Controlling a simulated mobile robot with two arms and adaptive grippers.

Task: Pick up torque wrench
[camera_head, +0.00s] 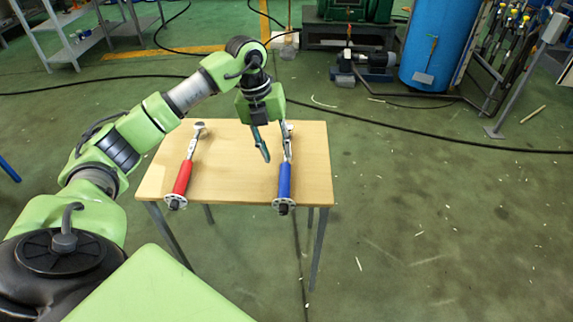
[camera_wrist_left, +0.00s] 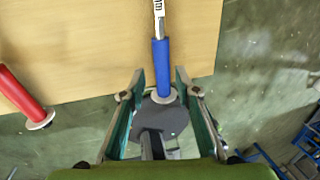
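A torque wrench with a blue handle (camera_head: 285,180) lies along the right side of the wooden table, its silver head toward the far edge. A second one with a red handle (camera_head: 183,178) lies on the left side. My left gripper (camera_head: 276,154) is open and empty, pointing down over the right part of the table near the blue wrench. In the left wrist view, the blue handle (camera_wrist_left: 161,68) reaches between the two spread fingers (camera_wrist_left: 159,76); I cannot tell the height gap. The red handle (camera_wrist_left: 22,92) lies outside them, to the left. My right gripper is out of view.
The wooden table (camera_head: 232,180) has bare top between the wrenches. A blue tank (camera_head: 432,45) and a pump (camera_head: 372,62) stand behind at the right. A black cable (camera_head: 420,132) crosses the green floor behind the table. Floor to the right is mostly free.

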